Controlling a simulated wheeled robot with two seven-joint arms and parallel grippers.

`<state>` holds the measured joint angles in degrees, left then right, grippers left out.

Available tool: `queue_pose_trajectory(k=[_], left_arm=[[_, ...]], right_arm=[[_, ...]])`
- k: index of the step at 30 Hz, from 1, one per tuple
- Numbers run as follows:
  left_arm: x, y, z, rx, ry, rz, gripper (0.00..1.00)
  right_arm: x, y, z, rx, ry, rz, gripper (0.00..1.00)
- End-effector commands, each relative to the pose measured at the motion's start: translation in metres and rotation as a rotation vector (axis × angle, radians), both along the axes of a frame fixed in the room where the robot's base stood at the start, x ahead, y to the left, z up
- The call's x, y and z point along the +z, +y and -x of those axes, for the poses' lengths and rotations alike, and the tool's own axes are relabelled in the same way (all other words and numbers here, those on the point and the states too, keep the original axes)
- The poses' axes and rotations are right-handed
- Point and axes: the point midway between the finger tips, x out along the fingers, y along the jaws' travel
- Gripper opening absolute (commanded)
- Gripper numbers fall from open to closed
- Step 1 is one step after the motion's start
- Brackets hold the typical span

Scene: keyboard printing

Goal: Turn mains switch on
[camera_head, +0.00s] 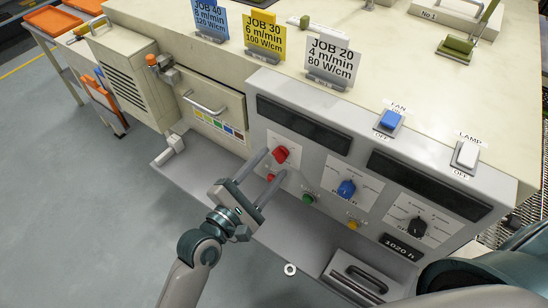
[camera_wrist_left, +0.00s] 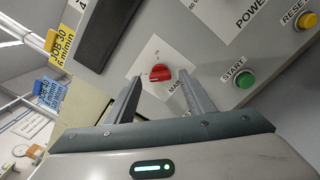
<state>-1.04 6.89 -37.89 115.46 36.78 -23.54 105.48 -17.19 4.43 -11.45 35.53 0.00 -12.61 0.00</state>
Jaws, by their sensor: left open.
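The mains switch is a red rotary knob (camera_head: 281,154) on a white label plate at the left of the grey control panel. It also shows in the left wrist view (camera_wrist_left: 160,73), with its grip bar lying across the picture and part of the word "MAIN" beside it. I cannot read its position marks. My left gripper (camera_head: 272,165) is open in front of the panel, pointing at the knob. In the left wrist view the fingers (camera_wrist_left: 161,76) are on either side of the knob, with gaps showing; contact is not visible. My right gripper is out of view.
A red button (camera_head: 270,177) sits close below the knob, near a finger. A green START button (camera_head: 308,198), blue knob (camera_head: 346,188), yellow button (camera_head: 354,224) and black knob (camera_head: 417,226) lie rightward. A grey ledge (camera_head: 240,215) juts out below the panel.

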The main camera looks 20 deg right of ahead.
Motion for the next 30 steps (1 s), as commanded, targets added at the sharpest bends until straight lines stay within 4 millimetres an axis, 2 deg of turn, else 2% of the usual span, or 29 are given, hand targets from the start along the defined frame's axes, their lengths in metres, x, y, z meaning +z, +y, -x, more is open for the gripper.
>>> queue_pose_trajectory(k=[6,17,18,23,30], left_arm=[[0.0,-0.016,-0.013,0.0,0.0,0.0,0.48],[0.0,-0.02,-0.015,0.0,0.0,0.0,0.48],[0.0,-0.02,-0.015,0.0,0.0,0.0,0.46],[0.0,-0.02,-0.015,0.0,0.0,0.0,0.08],[0.0,-0.019,-0.015,0.0,-0.005,-0.004,0.07]], right_arm=[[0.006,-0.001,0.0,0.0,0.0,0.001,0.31],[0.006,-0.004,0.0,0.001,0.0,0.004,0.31],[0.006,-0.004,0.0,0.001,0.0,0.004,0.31],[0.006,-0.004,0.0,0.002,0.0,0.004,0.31],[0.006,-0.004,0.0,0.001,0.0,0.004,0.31]])
